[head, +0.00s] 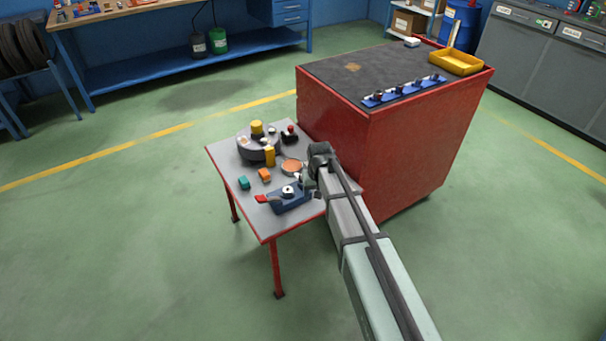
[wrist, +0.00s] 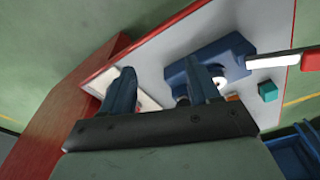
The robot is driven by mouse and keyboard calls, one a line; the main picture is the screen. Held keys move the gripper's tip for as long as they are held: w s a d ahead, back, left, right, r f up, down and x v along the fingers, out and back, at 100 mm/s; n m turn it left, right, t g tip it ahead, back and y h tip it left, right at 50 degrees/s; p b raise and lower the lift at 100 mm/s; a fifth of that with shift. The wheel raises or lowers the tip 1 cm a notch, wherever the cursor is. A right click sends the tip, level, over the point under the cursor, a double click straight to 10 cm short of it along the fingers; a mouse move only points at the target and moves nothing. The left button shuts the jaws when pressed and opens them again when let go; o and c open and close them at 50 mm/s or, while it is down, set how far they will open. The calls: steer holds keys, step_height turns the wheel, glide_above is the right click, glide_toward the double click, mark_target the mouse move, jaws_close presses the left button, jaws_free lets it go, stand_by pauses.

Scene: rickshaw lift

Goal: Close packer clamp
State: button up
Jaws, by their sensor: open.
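The packer clamp (head: 289,199) is a blue block with a round metal piece on top, near the front edge of the small table. Its lever ends in a red grip (head: 261,199) pointing left. In the wrist view, the clamp's blue body (wrist: 236,48) is partly behind one finger, and its pale lever with red grip (wrist: 311,61) sticks out to the right, looking roughly flat.
The small table (head: 229,165) also holds a grey round fixture (head: 246,150) with yellow parts, a copper-coloured disc (head: 291,166), a teal block (head: 244,183) and an orange block (head: 265,175). A tall red cabinet (head: 420,140) adjoins its right side. Floor in front is clear.

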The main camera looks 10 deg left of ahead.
step_height(320, 180, up, 10)
steer(key=r, duration=0.1)
glide_above(300, 176)
steer(key=s+d, duration=0.1)
steer(key=d, duration=0.1)
steer(key=w+a+m, duration=0.2)
steer(key=w, duration=0.1)
steer(key=f+m, duration=0.1)
steer(key=f, duration=0.3)
steer(key=s+f+m+g, duration=0.1)
steer(key=f, duration=0.3)
steer(key=d+f+m, duration=0.1)
steer(key=f, duration=0.4)
steer(key=shift+s+f+m+h, duration=0.1)
steer(key=shift+s+m+h, duration=0.2)
steer(key=shift+s, duration=0.05)
steer(key=shift+c, duration=0.3)
steer(key=c, duration=1)
